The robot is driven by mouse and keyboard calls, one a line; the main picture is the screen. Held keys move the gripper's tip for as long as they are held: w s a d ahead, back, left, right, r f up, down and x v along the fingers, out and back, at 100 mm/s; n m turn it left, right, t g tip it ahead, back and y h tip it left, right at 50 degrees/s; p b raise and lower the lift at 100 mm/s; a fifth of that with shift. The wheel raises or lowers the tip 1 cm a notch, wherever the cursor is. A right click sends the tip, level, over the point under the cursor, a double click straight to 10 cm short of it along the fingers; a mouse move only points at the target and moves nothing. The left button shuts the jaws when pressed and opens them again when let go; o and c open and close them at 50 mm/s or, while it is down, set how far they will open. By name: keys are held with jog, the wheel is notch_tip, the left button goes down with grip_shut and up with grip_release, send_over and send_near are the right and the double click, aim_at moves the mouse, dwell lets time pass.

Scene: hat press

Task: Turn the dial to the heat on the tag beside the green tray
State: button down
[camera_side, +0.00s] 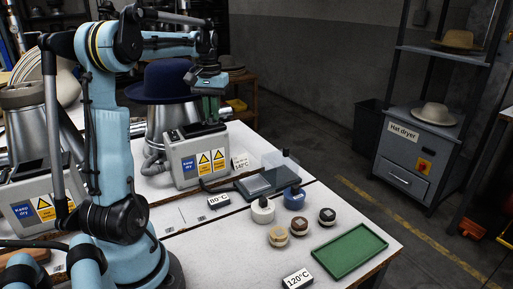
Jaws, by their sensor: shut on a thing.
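The green tray (348,251) lies empty at the table's front right. The tag beside it (296,280) stands at its near left and reads 120°C. My gripper (209,118) points down at the top of the grey control box (198,158) of the hat press. It is shut on the dial there. The dial itself is mostly hidden by the fingers, and its setting is too small to read.
A tag reading 80°C (219,201) stands by a dark tray (253,186). Another tag (240,162) beside the box seems to read 140°C. A navy hat (160,82) sits on the press behind my arm.

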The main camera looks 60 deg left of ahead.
jog(key=n, duration=0.4)
jog(key=shift+n, duration=0.3)
dwell(0.3)
jog(key=c, duration=1.2)
grip_release()
jog(key=shift+r, duration=0.1)
notch_tip(320, 180, up, 12)
jog(key=shift+f, duration=0.1)
